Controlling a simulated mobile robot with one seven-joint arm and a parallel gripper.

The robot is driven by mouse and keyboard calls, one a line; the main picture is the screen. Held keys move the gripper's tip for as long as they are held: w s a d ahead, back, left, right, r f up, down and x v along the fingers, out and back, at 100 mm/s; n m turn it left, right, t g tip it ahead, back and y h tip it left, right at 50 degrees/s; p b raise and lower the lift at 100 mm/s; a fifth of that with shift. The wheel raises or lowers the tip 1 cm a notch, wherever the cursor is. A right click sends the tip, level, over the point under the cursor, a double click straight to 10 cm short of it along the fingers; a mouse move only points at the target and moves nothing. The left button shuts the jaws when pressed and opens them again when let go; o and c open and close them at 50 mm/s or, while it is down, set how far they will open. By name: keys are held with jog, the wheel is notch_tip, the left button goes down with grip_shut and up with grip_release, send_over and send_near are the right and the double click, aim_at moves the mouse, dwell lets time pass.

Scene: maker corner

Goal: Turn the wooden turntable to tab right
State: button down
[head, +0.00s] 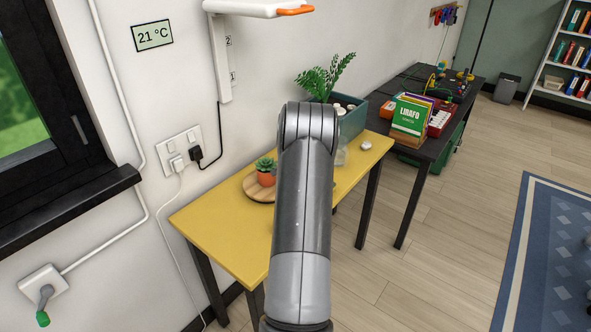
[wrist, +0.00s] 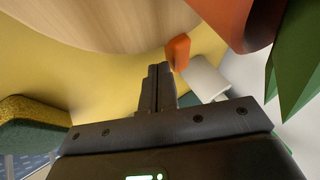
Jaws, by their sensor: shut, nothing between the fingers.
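The wooden turntable (head: 252,191) lies on the yellow table, partly hidden behind my arm. A potted succulent (head: 266,172) in an orange pot stands on it. In the wrist view the turntable (wrist: 110,22) fills the top, with the orange pot (wrist: 243,18) at upper right. An orange tab (wrist: 178,50) sticks out from its rim. My gripper (wrist: 160,68) is shut and empty, its fingertips just left of the tab and close to the rim; I cannot tell if they touch. In the head view my arm hides the gripper and the tab.
The yellow table (head: 215,221) is clear at its front left. A sponge (wrist: 32,120) lies at left in the wrist view, and a pale block (wrist: 206,78) sits beside the tab. A teal planter (head: 353,122) stands behind my arm, with a small white item (head: 366,145) nearby.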

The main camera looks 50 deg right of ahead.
jog(key=shift+w, duration=0.2)
dwell(0.5)
jog(key=shift+s+d, duration=0.1)
jog(key=shift+s, duration=0.45)
jog(key=s, duration=0.1)
jog(key=s+r, duration=0.1)
jog(key=s, duration=0.1)
jog(key=shift+s+a, duration=0.2)
jog(key=shift+s, duration=0.05)
jog(key=v, duration=0.9)
jog(key=shift+s+d, duration=0.1)
